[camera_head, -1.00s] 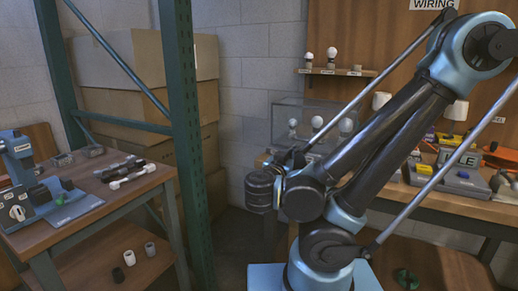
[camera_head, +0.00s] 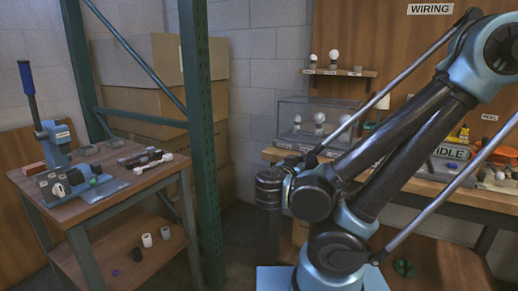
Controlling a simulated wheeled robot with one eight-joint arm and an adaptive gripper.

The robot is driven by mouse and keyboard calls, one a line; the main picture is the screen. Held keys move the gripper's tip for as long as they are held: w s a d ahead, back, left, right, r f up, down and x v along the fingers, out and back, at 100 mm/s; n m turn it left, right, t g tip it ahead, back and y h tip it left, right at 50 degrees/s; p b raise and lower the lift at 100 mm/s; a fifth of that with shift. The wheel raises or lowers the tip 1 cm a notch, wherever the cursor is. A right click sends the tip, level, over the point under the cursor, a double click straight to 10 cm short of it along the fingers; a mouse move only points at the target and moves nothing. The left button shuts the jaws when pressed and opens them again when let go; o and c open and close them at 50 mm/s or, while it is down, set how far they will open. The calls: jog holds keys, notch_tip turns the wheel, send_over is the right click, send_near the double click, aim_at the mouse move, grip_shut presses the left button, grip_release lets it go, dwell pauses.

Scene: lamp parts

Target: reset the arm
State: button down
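My arm fills the right half of the head view. It rises from a blue base, bends at dark joints, and its upper links run off the top right edge. My gripper is outside the frame, so I cannot see its fingers or whether it holds anything. No lamp part is seen in contact with the visible part of my arm.
At left stands a wooden table (camera_head: 125,186) with a blue lever press (camera_head: 62,150). A green rack post (camera_head: 200,130) stands beside it, with cardboard boxes (camera_head: 150,62) behind. A glass case (camera_head: 318,118) and a bulb shelf (camera_head: 340,73) are behind my arm.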

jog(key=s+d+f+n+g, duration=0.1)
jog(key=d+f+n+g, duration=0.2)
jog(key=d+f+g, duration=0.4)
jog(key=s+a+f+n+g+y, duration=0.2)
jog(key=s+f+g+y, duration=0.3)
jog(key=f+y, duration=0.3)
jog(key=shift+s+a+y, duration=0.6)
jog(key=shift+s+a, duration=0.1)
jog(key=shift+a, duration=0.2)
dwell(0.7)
